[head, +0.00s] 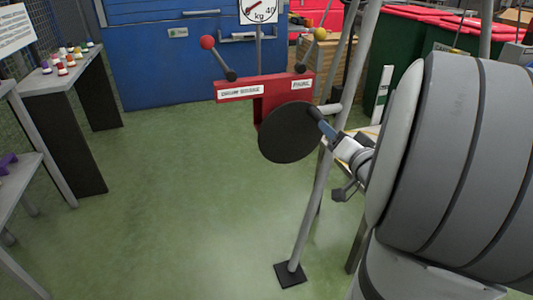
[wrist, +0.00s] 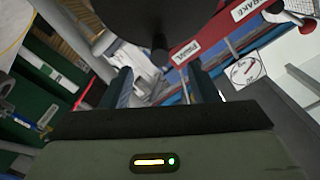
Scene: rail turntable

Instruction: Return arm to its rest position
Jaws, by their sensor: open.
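My arm reaches in from the right in the head view, with its large grey links in front. My gripper (head: 322,122) is at the right edge of a black round disc (head: 288,134). In the wrist view my gripper (wrist: 162,78) is open, its two blue-grey fingers spread with nothing seen held between them. The black disc also shows at the top of the wrist view (wrist: 150,15). A short dark stub (wrist: 160,50) hangs from it near the gap between the fingertips; I cannot tell whether anything touches.
A red bracket (head: 270,84) labelled drum brake and pawl carries a red-knobbed lever (head: 208,43) and a yellow-knobbed lever (head: 319,35). A grey pole (head: 312,215) stands close to my arm. A bench (head: 62,76) is at left. The green floor (head: 180,190) between is clear.

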